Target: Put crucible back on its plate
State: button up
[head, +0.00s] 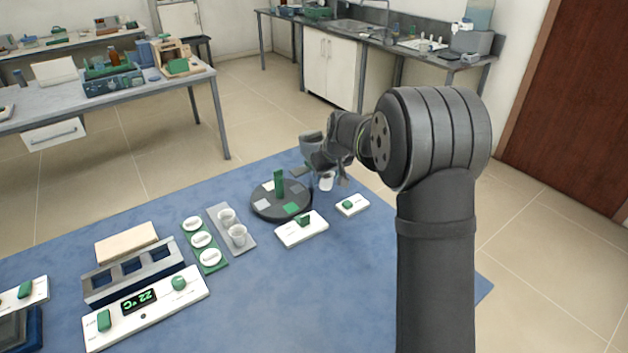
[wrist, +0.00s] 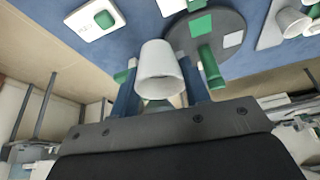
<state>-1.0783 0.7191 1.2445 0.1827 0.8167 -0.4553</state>
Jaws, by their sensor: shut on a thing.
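A small white crucible (head: 326,182) hangs just under my gripper (head: 328,170), beyond the right edge of the round dark turntable. In the wrist view the crucible (wrist: 160,70) sits between my two blue-grey fingers, which are shut on it. I cannot tell from the views which of these is the held crucible's own plate.
A green strip (head: 211,266) with white discs lies left of the grey plate. White switch boxes (head: 302,229) and (head: 352,205) stand in front of the turntable. A controller showing 22 °C (head: 148,302) is front left. The blue tabletop (head: 300,300) is clear in front.

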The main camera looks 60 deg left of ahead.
jog(key=s+a+f+n, duration=0.1)
jog(key=s+a, duration=1.6)
jog(key=a, duration=0.2)
jog(key=shift+m, duration=0.5)
jog(key=shift+s+a+f, duration=0.65)
jog(key=shift+s+f, duration=0.85)
jog(key=shift+f, duration=0.35)
jog(key=shift+s+a+f, duration=0.6)
jog(key=shift+s+f, duration=0.9)
jog(key=shift+f, duration=0.4)
jog(key=shift+s+a+f, duration=0.65)
jog(key=shift+s+f, duration=0.85)
jog(key=shift+f, duration=0.35)
jog(key=shift+f, duration=0.1)
jog(key=shift+f, duration=0.4)
jog(key=o, duration=1.5)
